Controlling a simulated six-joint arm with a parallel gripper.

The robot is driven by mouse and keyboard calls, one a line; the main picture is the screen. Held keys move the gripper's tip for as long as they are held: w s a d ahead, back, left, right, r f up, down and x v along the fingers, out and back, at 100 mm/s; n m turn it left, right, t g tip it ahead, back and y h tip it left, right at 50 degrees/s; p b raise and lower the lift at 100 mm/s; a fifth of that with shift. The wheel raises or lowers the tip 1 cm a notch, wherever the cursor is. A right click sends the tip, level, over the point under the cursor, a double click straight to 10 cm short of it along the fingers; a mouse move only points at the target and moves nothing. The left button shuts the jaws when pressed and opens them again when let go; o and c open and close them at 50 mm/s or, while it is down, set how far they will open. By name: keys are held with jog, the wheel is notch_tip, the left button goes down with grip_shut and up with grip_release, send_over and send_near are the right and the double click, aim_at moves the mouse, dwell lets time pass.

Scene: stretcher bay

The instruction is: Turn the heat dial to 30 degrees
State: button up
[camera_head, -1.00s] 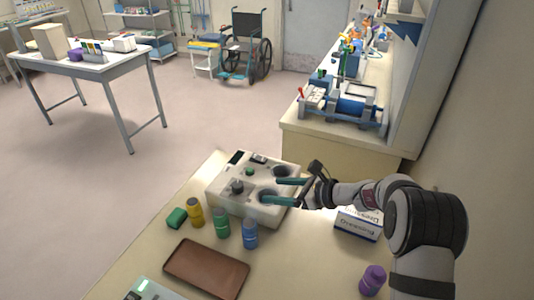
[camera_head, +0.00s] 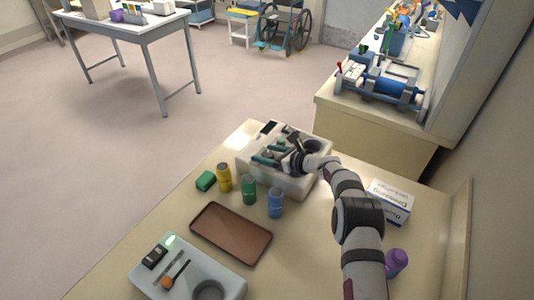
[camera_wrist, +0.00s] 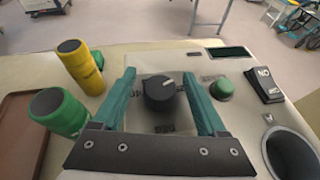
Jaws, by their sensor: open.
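The heat dial (camera_wrist: 159,94) is a black round knob on a pale plate on top of the cream heater box (camera_head: 285,184). Its white pointer mark faces upper right in the wrist view. My gripper (camera_wrist: 160,73) is open, with one teal finger on each side of the dial and a visible gap on both sides. In the head view my gripper (camera_head: 266,150) is over the box top and hides the dial. A green button (camera_wrist: 222,88) sits right of the dial.
A black rocker switch (camera_wrist: 263,85), dark display (camera_wrist: 230,52) and round well (camera_wrist: 294,156) are on the box. A brown tray (camera_head: 231,232) and second device (camera_head: 215,278) lie nearer.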

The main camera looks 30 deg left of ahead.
grip_shut()
jog(key=shift+w+r+n+g, duration=0.1)
jog(key=shift+n+g, duration=0.2)
jog(key=shift+g, duration=0.1)
jog(key=shift+n+g, duration=0.4)
jog(key=shift+n, duration=0.1)
grip_release()
jog(key=v, duration=1.5)
jog(key=shift+d, duration=0.4)
